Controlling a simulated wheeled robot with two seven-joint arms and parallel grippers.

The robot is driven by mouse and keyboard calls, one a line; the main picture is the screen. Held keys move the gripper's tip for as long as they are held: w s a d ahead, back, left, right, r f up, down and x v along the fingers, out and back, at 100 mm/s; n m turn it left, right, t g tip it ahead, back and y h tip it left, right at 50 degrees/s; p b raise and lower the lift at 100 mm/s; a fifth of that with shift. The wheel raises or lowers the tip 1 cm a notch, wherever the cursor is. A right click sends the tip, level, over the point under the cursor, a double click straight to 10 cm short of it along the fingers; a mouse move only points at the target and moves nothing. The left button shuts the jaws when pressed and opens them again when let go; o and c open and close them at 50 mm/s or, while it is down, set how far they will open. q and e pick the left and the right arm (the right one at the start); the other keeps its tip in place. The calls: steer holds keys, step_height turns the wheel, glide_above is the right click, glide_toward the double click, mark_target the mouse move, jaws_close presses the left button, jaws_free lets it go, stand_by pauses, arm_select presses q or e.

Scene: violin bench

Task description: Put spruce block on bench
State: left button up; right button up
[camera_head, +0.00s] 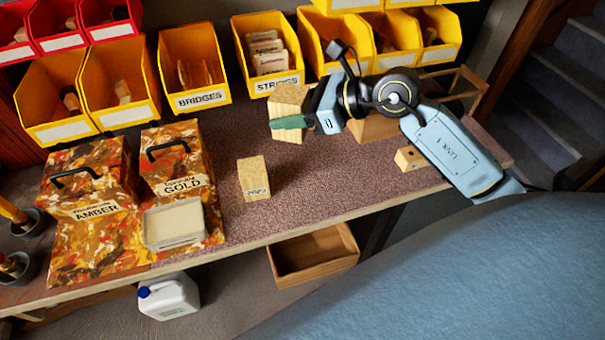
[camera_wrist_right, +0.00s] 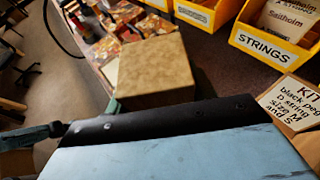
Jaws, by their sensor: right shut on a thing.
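A pale wooden block (camera_head: 287,97), which I take to be the spruce block, is in my right gripper (camera_head: 291,121) near the back of the bench (camera_head: 330,155). A green fingertip lies across its near side. In the right wrist view the block (camera_wrist_right: 155,68) fills the middle, with part of one green finger beside it. I cannot tell if the block touches the bench. A second pale block (camera_head: 253,178) stands upright on the bench mat; its small label is too blurred to read. My left gripper is not in view.
Yellow bins, including BRIDGES (camera_head: 195,66) and STRINGS (camera_head: 268,50), line the back. The AMBER box (camera_head: 90,225) and GOLD box (camera_head: 177,170) stand left. A small wooden block (camera_head: 408,158) sits at right. The mat's front middle is clear. A drawer (camera_head: 312,256) is below.

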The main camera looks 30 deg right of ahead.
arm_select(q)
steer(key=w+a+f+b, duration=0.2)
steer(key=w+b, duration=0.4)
arm_select(e)
steer(key=d+f+b, duration=0.1)
steer(key=f, duration=0.4)
steer(key=d+f+m+t+h+b, duration=0.1)
steer(key=f, duration=0.5)
steer(key=w+d+f+m+h+b, duration=0.1)
steer(key=f+b, duration=0.1)
steer(key=f, duration=0.4)
steer(key=shift+w+d+f+t, duration=0.1)
steer(key=shift+d+t, duration=0.15)
steer(key=shift+t, duration=0.15)
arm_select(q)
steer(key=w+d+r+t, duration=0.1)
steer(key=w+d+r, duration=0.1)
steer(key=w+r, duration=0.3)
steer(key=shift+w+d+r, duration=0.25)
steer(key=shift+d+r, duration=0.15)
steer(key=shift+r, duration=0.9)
arm_select(e)
steer(key=shift+f, duration=0.35)
steer(key=shift+f, duration=0.1)
steer(key=o, duration=0.6)
steer(key=shift+f, duration=0.1)
steer(key=o, duration=0.5)
steer(key=shift+c, duration=0.2)
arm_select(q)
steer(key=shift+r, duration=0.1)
